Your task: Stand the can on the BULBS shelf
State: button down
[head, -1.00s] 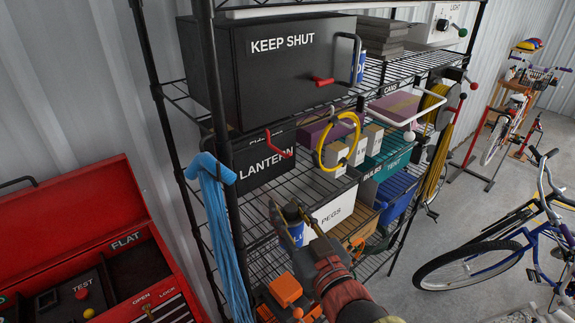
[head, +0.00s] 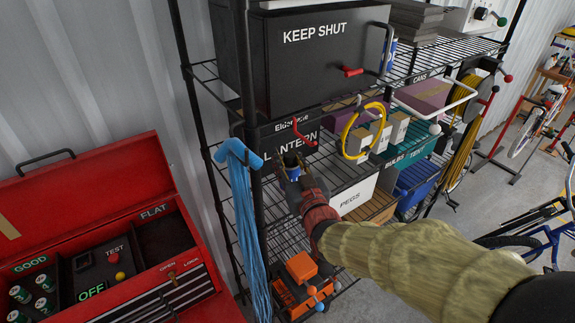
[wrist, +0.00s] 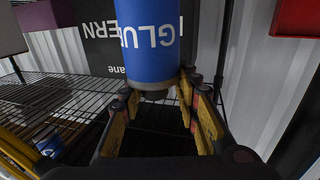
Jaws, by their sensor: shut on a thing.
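My gripper (head: 292,168) is shut on a blue can (head: 290,175) in front of the rack, just below the LANTERN label. In the wrist view the can (wrist: 150,42) shows large between my fingers (wrist: 160,105), with white letters reading upside down. In the head view my gripper hides most of it. The BULBS label (head: 398,161) is on the rack to the right of my gripper, beside a teal TENT box (head: 425,150). Small tan boxes (head: 380,135) stand just above and left of that label.
A black KEEP SHUT box (head: 315,65) sits above, with a red hook (head: 303,133) and yellow ring (head: 362,130) protruding below. Blue cord (head: 243,200) hangs on the left post. A white PEGS box (head: 355,195) stands lower right. A red toolbox (head: 80,200) is at left.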

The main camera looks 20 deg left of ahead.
aim_at(291, 174)
notch_tip(291, 174, down, 3)
jog(key=shift+r+p, duration=0.2)
jog(key=shift+p, duration=0.15)
jog(key=shift+f, duration=0.2)
jog(key=shift+f, duration=0.1)
jog(key=c, duration=1.4)
grip_release()
jog(key=shift+o, duration=0.4)
